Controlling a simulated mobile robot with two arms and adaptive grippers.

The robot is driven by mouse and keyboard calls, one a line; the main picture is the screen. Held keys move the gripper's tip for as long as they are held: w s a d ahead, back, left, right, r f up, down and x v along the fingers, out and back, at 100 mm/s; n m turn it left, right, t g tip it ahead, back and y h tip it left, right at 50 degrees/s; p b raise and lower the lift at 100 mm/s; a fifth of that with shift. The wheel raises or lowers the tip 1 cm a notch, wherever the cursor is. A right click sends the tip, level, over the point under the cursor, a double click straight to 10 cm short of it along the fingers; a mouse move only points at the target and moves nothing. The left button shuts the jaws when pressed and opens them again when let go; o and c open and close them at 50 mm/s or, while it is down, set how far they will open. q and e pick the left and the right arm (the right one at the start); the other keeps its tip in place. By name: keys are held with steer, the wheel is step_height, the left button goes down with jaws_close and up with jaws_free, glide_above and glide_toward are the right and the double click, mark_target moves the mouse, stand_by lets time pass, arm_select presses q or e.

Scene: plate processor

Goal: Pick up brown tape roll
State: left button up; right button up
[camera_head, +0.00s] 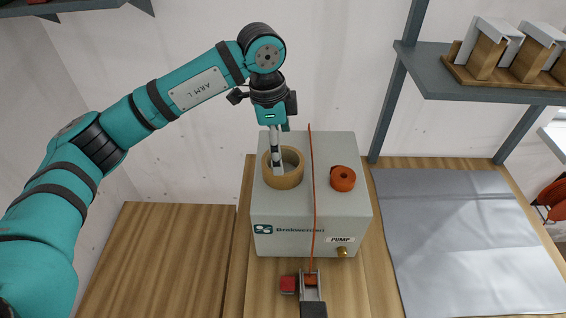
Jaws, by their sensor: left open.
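The brown tape roll (284,181) lies on top of a grey pump box (268,212), on its left part. My left gripper (276,166) comes down from above with its fingers at the roll. At least one finger reaches into the roll's central hole or in front of its far wall; I cannot tell whether it touches. The gripper is open and the roll rests on the box. My right gripper is not in view.
An orange roll (343,179) sits beside it on the box, and a thin orange strap (313,200) runs over the box to a clamp (310,290) in front. A grey mat (460,240) lies at right. A shelf (480,80) hangs upper right.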

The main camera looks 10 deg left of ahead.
mark_target(283, 160)
arm_select(q)
steer(key=f+p, duration=0.2)
steer(key=f, duration=0.1)
steer(key=shift+w+d+f, duration=0.15)
steer(key=shift+d+f, duration=0.15)
steer(key=shift+d, duration=0.1)
steer(key=shift+f, duration=0.6)
steer(key=c, duration=1)
steer(key=shift+r, duration=0.1)
